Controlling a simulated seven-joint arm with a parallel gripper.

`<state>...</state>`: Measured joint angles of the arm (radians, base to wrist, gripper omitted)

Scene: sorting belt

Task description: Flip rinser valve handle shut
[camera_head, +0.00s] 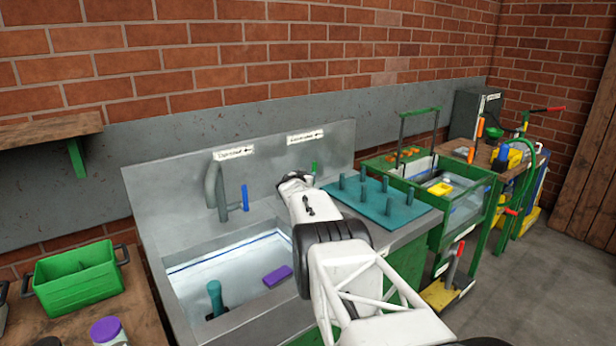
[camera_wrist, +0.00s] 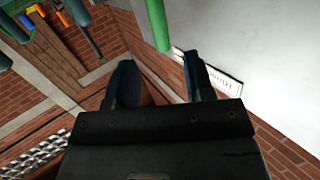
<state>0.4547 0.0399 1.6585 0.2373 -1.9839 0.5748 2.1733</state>
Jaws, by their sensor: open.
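A green valve handle (camera_head: 314,168) stands up at the right of the sink's back panel, below a white label (camera_head: 305,136). A green bar, which looks like this handle (camera_wrist: 156,24), shows in the wrist view beyond my fingertips, by a label (camera_wrist: 222,72). A blue handle (camera_head: 245,198) hangs beside the grey faucet (camera_head: 213,188). I cannot read which label names the rinser. My gripper (camera_wrist: 160,72) is open, with nothing between its fingers. In the head view my arm's end is just left of the green handle; the fingertips are not clear there.
The sink basin (camera_head: 205,257) holds a purple block (camera_head: 278,276) and a teal brush-like thing (camera_head: 214,298). A teal pegged rack (camera_head: 385,207) stands right of my arm. A green crate (camera_head: 77,280) sits at left, a green-framed tank (camera_head: 466,214) at right.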

